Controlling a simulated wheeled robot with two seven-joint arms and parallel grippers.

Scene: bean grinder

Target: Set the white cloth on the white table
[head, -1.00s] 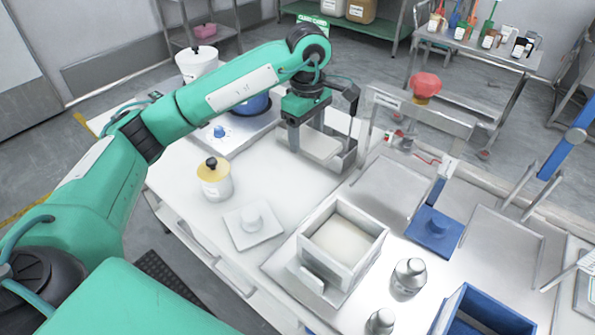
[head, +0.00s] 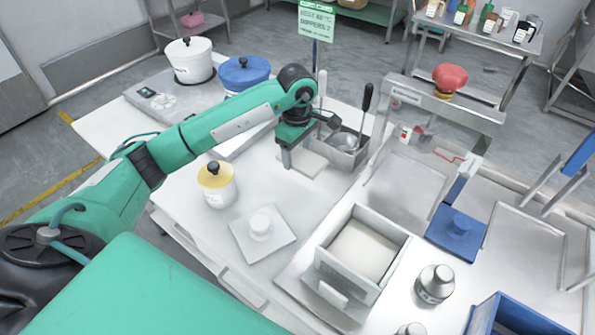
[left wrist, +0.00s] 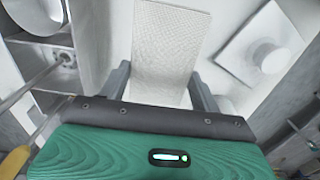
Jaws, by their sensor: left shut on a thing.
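The white cloth (left wrist: 168,50) is a flat, textured rectangle between the two fingers of my left gripper (left wrist: 162,88) in the left wrist view. My left gripper (head: 300,158) is shut on it. In the head view, part of the cloth (head: 312,165) shows below the gripper, low over the white table (head: 265,185). I cannot tell whether the cloth touches the tabletop. My right gripper is out of view.
A yellow-lidded jar (head: 217,186) and a white square plate with a knob (head: 262,236) stand nearby. A metal container with dark-handled tools (head: 345,145) is close behind the gripper. A white box (head: 362,255) stands in front.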

